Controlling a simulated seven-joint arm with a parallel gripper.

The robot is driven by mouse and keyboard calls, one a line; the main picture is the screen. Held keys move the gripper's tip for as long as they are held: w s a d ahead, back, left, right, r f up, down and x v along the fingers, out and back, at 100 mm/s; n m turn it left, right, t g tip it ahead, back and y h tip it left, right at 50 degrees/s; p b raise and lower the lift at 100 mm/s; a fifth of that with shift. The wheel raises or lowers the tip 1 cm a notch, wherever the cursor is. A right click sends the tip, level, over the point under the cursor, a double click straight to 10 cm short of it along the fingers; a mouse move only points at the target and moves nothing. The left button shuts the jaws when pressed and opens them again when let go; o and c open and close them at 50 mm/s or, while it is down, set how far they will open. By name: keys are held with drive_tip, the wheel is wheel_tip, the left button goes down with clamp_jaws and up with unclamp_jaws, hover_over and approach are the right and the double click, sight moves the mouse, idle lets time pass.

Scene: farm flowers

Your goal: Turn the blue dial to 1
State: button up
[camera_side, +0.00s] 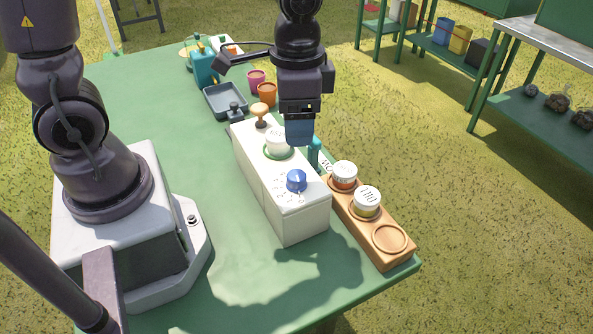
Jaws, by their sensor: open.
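The blue dial (297,180) sits on top of a white box (298,225), near its front end. Small marks ring the dial, too small to read, so I cannot tell its setting. My gripper (300,138) hangs over the box, behind the dial and apart from it in the picture. Its fingers point down and look bluish. They are seen edge-on, so the gap between them is hidden. Nothing shows held in it.
A wooden stand (385,258) with two labelled jars and an empty round recess stands right of the box. The front of the green table (190,325) is clear.

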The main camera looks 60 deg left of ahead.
sight(297, 174)
wheel_tip(297, 174, down, 12)
drive_tip(key=shift+r, duration=0.25)
drive_tip(key=c, duration=0.9)
